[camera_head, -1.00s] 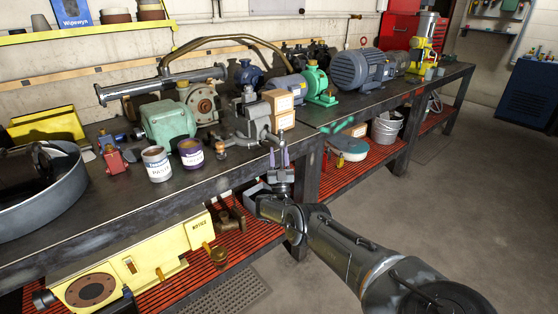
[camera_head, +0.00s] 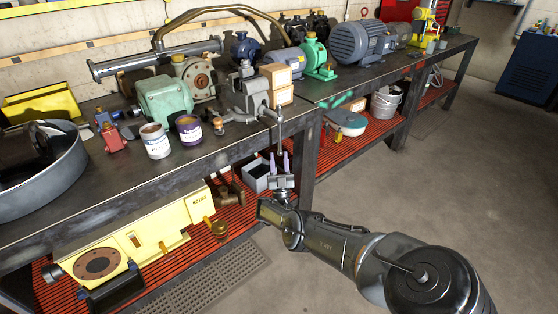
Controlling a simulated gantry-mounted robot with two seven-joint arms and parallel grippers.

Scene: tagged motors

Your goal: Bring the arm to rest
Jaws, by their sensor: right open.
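My right arm comes in from the lower right. The gripper touches nothing that I can make out. My left gripper is not in view.
The workbench (camera_head: 225,154) holds motors, such as a large grey-blue one (camera_head: 358,42), two paint cans (camera_head: 155,141) and small boxes (camera_head: 281,95). A grey bin (camera_head: 257,174) and a yellow machine (camera_head: 130,243) are below. The floor (camera_head: 440,190) at right is clear.

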